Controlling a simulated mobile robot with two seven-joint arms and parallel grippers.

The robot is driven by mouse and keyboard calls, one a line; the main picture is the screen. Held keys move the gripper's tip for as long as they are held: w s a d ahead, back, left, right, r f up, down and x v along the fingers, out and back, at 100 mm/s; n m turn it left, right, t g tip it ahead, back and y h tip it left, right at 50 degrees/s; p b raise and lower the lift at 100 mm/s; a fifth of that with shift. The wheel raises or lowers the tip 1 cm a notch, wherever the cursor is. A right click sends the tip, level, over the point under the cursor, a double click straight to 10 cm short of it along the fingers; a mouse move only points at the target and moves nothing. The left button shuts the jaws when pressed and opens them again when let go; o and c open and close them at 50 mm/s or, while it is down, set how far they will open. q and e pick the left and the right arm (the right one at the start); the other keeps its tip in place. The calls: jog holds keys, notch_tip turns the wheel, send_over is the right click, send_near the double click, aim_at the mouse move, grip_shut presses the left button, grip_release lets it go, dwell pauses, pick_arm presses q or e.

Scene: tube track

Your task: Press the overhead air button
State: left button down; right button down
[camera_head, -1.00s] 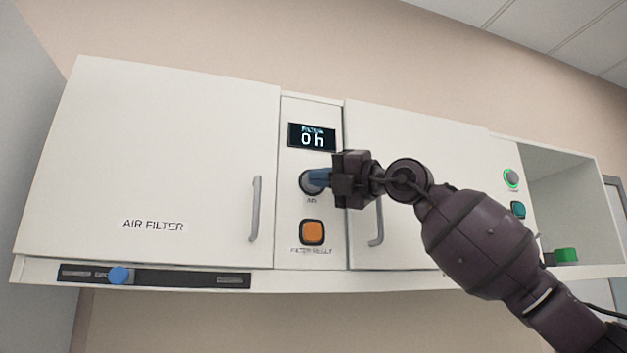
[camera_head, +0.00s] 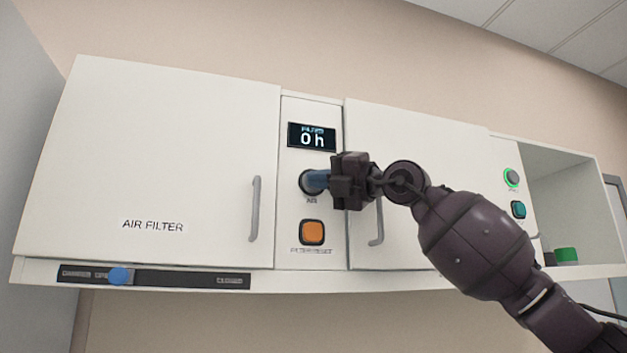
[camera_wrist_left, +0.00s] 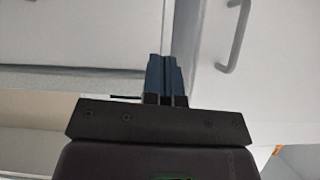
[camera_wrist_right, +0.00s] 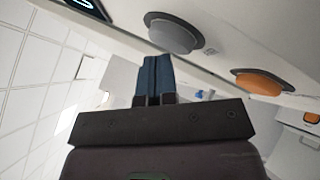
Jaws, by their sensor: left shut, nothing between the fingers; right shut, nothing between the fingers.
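The air button (camera_head: 307,183) is a round grey button in a dark ring, on the cabinet's middle panel under the display. My right gripper (camera_head: 318,180) is shut and empty, its blue fingertips in front of the button in the head view. In the right wrist view the grey button (camera_wrist_right: 174,35) shows just beyond the right fingertips (camera_wrist_right: 154,62), with a visible gap between them. My left gripper (camera_wrist_left: 162,62) is shut and empty in the left wrist view, near a white cabinet front; the head view does not show it.
An orange button (camera_head: 312,232) sits below the air button. A display (camera_head: 312,136) reading 0 h is above it. Door handles (camera_head: 255,209) flank the panel. A slider with a blue knob (camera_head: 120,276) runs along the lower edge. Green-ringed and teal buttons (camera_head: 518,209) are at right.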

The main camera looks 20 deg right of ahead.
jog(key=shift+w, duration=0.25)
dwell(0.3)
jog(key=shift+s+b, duration=0.9)
jog(key=shift+s, duration=0.05)
jog(key=s+b, duration=0.3)
jog(key=s, duration=0.3)
jog(key=shift+d+b, duration=0.15)
jog(key=shift+b, duration=0.2)
